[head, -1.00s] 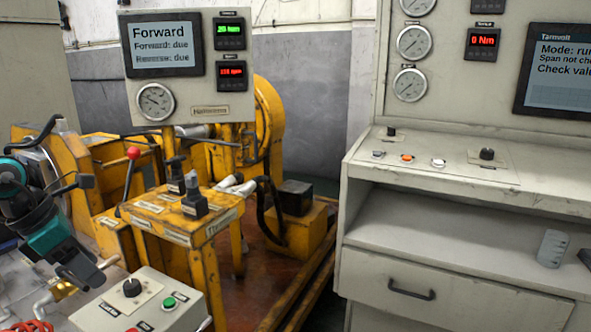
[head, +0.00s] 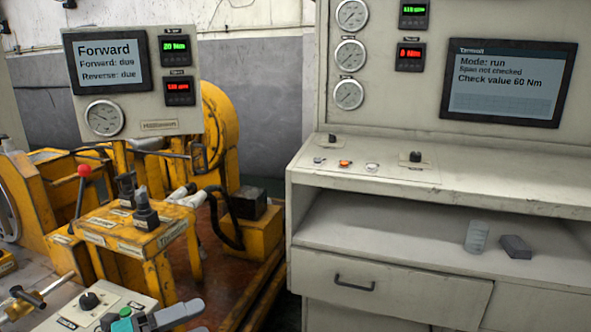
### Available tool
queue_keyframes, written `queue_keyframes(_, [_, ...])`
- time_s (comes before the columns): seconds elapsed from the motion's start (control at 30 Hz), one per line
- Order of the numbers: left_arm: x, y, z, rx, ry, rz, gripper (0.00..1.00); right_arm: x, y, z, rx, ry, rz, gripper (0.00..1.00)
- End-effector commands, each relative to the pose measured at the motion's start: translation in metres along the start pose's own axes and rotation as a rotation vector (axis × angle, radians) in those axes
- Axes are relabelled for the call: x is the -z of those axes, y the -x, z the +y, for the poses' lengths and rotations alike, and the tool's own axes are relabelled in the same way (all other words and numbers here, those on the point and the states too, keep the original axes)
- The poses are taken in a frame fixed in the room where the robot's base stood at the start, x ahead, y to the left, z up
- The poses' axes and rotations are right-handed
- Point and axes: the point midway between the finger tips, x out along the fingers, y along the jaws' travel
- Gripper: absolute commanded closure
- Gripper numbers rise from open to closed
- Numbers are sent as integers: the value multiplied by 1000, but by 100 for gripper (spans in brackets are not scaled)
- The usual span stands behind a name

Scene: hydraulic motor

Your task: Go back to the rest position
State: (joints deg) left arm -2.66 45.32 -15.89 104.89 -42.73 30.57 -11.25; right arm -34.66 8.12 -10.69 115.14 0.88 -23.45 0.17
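Part of my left gripper (head: 180,315) shows at the bottom edge, in front of the small grey control box (head: 85,302). Its grey finger part points to the right and hides part of that box. The rest of the gripper and its arm are cut off by the frame, so I cannot tell whether it is open or shut. I see nothing held in the visible part. My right gripper is not in view.
The yellow motor stand (head: 150,240) with a red-knobbed lever (head: 84,171) is at the left, under a display panel (head: 135,85) reading Forward. A cream test console (head: 375,185) fills the right; a translucent container (head: 476,237) and dark block (head: 515,247) sit on its shelf.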

Motion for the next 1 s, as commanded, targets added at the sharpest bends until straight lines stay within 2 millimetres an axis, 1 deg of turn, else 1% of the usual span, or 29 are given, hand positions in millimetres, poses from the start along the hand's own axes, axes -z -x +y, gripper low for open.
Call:
queue_keyframes(0.03, [7,-2,3,48,190,-108,36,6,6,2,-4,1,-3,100])
queue_keyframes(0.07, [9,-1,8,70,301,-177,36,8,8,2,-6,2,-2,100])
queue_keyframes(0.1, [11,2,19,91,454,-273,36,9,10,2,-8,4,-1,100])
queue_keyframes(0.17, [18,11,39,110,685,-414,36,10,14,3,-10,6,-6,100])
queue_keyframes(0.2, [26,18,54,114,836,-507,36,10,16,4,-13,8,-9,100])
queue_keyframes(0.23, [33,24,67,113,946,-576,36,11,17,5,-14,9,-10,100])
queue_keyframes(0.27, [42,30,79,109,1053,-639,36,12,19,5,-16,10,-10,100])
queue_keyframes(0.3, [54,39,94,101,1185,-719,36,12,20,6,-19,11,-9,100])
queue_keyframes(0.37, [75,50,115,84,1359,-824,36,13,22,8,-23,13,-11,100])
queue_keyframes(0.4, [89,57,126,72,1458,-881,36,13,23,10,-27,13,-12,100])
queue_keyframes(0.43, [99,61,133,63,1522,-918,36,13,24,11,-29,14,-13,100])
queue_keyframes(0.5, [116,68,144,46,1630,-980,36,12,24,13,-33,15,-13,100])
queue_keyframes(0.6, [130,72,152,31,1713,-1027,36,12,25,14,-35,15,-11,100])
queue_keyframes(0.7, [134,74,155,26,1734,-1039,36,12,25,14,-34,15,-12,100])
queue_keyframes(1.0, [134,73,155,26,1729,-1036,36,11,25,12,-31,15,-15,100])
